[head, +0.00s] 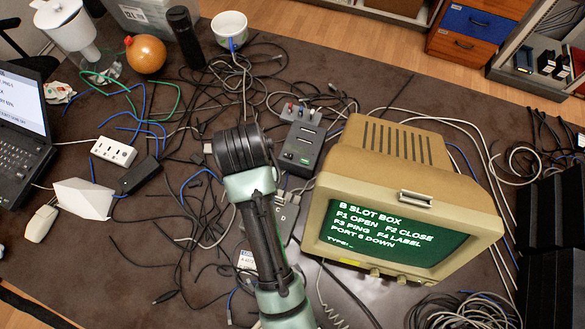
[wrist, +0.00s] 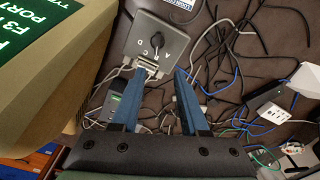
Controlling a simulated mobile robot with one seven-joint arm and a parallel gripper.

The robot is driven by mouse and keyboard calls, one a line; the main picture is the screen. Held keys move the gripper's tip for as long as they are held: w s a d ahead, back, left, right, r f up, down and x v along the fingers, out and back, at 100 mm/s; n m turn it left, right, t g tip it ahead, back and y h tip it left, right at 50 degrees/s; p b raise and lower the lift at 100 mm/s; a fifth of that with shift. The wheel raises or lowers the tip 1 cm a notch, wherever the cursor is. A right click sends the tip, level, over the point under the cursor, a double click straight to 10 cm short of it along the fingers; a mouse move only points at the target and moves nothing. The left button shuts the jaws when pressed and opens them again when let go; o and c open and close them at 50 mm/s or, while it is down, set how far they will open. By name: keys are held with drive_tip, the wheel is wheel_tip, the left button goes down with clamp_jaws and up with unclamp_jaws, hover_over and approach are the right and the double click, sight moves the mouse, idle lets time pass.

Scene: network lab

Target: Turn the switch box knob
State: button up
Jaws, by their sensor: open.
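The switch box (wrist: 133,44) is a grey box with letters on its top, at the upper middle of the wrist view. My gripper is hidden in the head view.
A beige terminal (head: 395,190) stands close to the right of the switch box. A dark slotted device (head: 302,150) sits behind it. Loose cables cover much of the table.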

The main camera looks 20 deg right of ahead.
drive_tip(key=f, duration=1.3)
drive_tip(key=shift+s+d+f, duration=0.1)
drive_tip(key=shift+s+f, duration=0.05)
drive_tip(key=shift+s, duration=0.25)
clamp_jaws()
